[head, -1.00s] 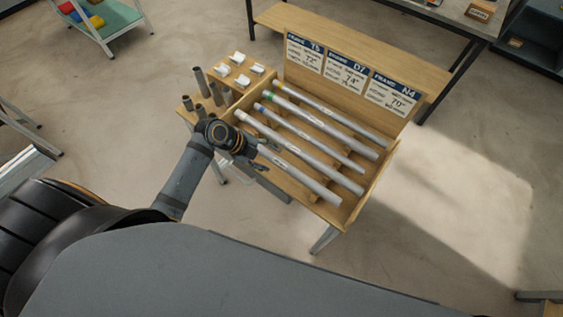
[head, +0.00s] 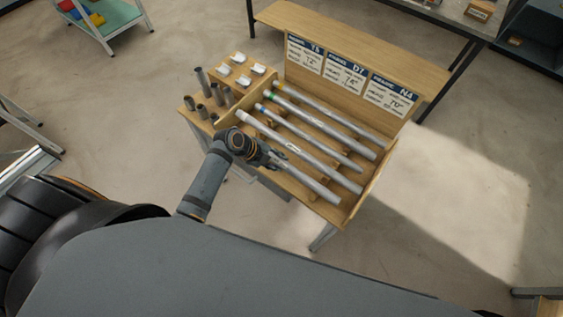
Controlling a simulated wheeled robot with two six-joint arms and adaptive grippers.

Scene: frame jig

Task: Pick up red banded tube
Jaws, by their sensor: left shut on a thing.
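Several long grey tubes lie side by side, slanting, in a wooden rack (head: 322,213). Coloured bands show on the far ones: a yellow-banded tube (head: 330,114), a green-banded tube (head: 325,126) and a blue-banded tube (head: 312,139). The tube nearer than these (head: 325,169) has a pale end. I can make out no red band. My left gripper (head: 278,157) is shut on the front tube (head: 316,187), near its left end. That end is hidden behind the gripper and wrist. Whether the tube is off its rests I cannot tell. My right gripper is not in view.
Three frame cards (head: 344,74) stand along the rack's back. Short dark upright tubes (head: 203,83) and white fittings (head: 239,80) sit on the left part of the stand. A wooden bench (head: 380,55) is behind. Open floor (head: 450,200) lies to the right.

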